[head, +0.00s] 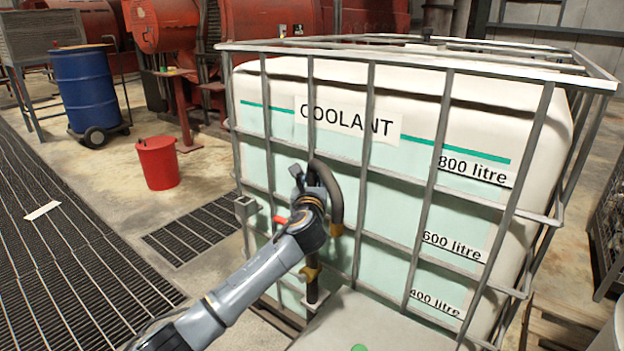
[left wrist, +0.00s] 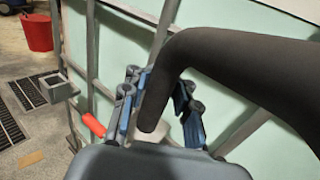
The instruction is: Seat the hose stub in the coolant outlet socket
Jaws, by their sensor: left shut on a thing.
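A dark hose stub (head: 335,190) bends over in front of the coolant tank. My left gripper (head: 308,182) is at its left leg. In the left wrist view the blue fingers of the gripper (left wrist: 160,105) are shut around the hose stub (left wrist: 220,62), which comes down between them and bends away to the right. The other end of the stub hangs by a small yellowish part in the head view. A yellow fitting (head: 311,273) sits on a dark upright pipe below my wrist. I cannot tell which part is the outlet socket. My right gripper is out of view.
The white coolant tank (head: 280,85) stands in a grey bar cage (head: 432,180) close behind the gripper. A red handle (left wrist: 93,125) and a square bracket (head: 246,207) are to the left. A red bucket (head: 157,162) and blue drum (head: 85,88) stand farther off.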

